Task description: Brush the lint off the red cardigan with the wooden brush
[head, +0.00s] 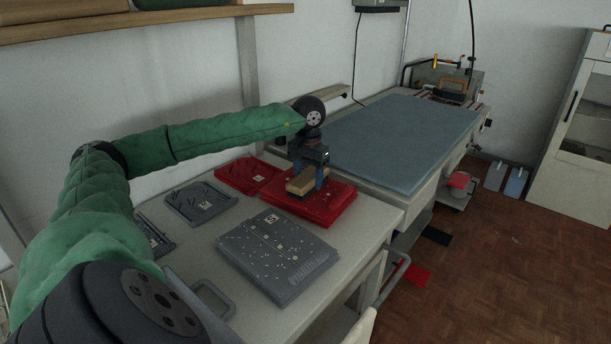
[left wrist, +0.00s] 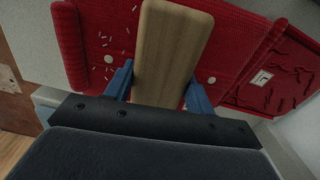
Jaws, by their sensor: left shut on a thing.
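The red cardigan (head: 328,208) lies folded on the worktable in the head view. It fills the upper part of the left wrist view (left wrist: 232,62), with small pale lint bits at its left part and round buttons. The wooden brush (head: 300,184) is in my left gripper (head: 309,180), between its two blue fingers. In the left wrist view the brush (left wrist: 172,52) stands out lengthwise over the cardigan. The brush is at or just above the cloth; I cannot tell if it touches. My right gripper is not in view.
A grey folded garment (head: 278,252) with pale specks lies in front of the cardigan. A red tray-like piece (head: 247,174) and a grey one (head: 198,202) lie behind and left. A blue-topped table (head: 392,140) adjoins at the right. A shelf (head: 130,24) runs along the wall above.

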